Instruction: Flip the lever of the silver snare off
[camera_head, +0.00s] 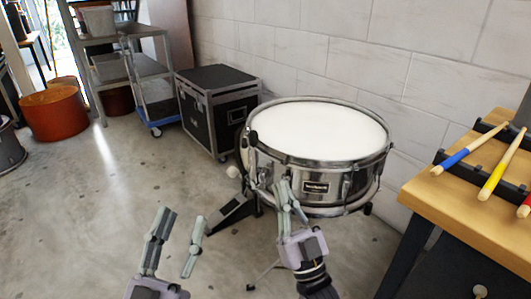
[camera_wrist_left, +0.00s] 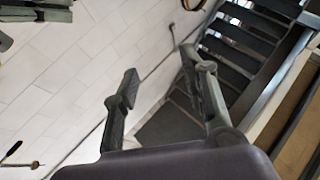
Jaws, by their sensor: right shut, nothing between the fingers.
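The silver snare (camera_head: 335,185) stands on a stand at centre right in the head view, with a white head and a shiny metal shell. Several metal fittings show on its left and front side. I cannot tell which of them is the lever; part of that side is hidden behind my right gripper. My right gripper (camera_head: 285,192) is shut and empty in front of the snare's lower left front; I cannot tell whether it touches the snare. My left gripper (camera_head: 184,220) is open and empty, lower and to the left, apart from the snare. Its fingers also show in the left wrist view (camera_wrist_left: 158,82).
A wooden-topped bench (camera_head: 415,190) with coloured drumsticks (camera_head: 492,178) stands at the right. A black flight case (camera_head: 215,108) is behind the snare at the left, beside a grey shelf cart (camera_head: 150,88). An orange drum (camera_head: 55,112) stands far left. The floor at left is clear.

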